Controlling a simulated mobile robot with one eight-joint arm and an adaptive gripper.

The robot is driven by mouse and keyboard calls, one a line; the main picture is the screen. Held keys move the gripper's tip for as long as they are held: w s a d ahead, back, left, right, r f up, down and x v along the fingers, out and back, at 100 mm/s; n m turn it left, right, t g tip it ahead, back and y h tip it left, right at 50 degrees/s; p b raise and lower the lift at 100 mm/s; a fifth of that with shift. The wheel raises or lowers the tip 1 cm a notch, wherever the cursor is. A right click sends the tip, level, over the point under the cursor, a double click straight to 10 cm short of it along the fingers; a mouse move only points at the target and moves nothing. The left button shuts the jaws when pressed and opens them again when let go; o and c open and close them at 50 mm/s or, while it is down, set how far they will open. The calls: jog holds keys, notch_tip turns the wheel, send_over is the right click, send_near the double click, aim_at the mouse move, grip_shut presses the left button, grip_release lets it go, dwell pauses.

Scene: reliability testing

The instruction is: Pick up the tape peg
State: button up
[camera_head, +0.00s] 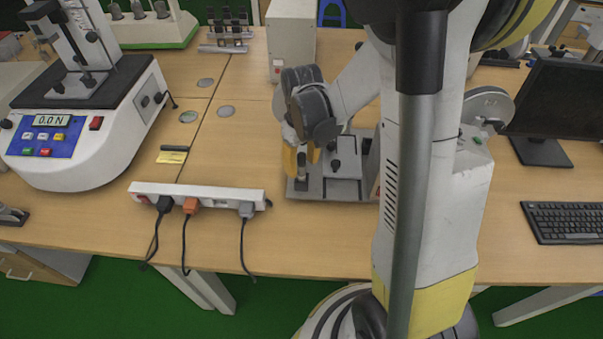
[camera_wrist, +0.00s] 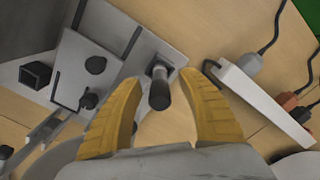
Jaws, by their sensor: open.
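A dark cylindrical peg, which looks like the tape peg (camera_wrist: 160,92), stands on a square mount at the edge of a grey metal device (camera_wrist: 110,45). In the head view the peg (camera_head: 302,164) is at the left end of the device (camera_head: 340,187). My gripper (camera_wrist: 160,79) is open, with its yellow fingers on either side of the peg and visible gaps between. In the head view my gripper (camera_head: 301,158) is over the device's left end. The peg's lower part is partly hidden there.
A white power strip (camera_head: 198,196) with plugs and hanging cables lies left of the device, near the front edge. A white tester (camera_head: 80,120) stands further left. A beige box (camera_head: 290,40) is behind. A keyboard (camera_head: 570,222) and monitor (camera_head: 560,100) are right.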

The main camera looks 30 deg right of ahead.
aim_at(305, 154)
jog(key=shift+f, duration=0.35)
jog(key=shift+r, duration=0.1)
grip_shut()
jog(key=shift+r+p, duration=0.4)
jog(key=shift+r, duration=0.15)
jog(key=r+p, duration=0.1)
jog(key=r, duration=0.1)
jog(key=d+r+p, duration=0.1)
jog(key=r, duration=0.1)
jog(key=s+d+r+p, duration=0.1)
jog(key=d+r+p, duration=0.2)
jog(key=d+r, duration=0.3)
jog(key=d, duration=0.4)
jog(key=shift+d, duration=0.35)
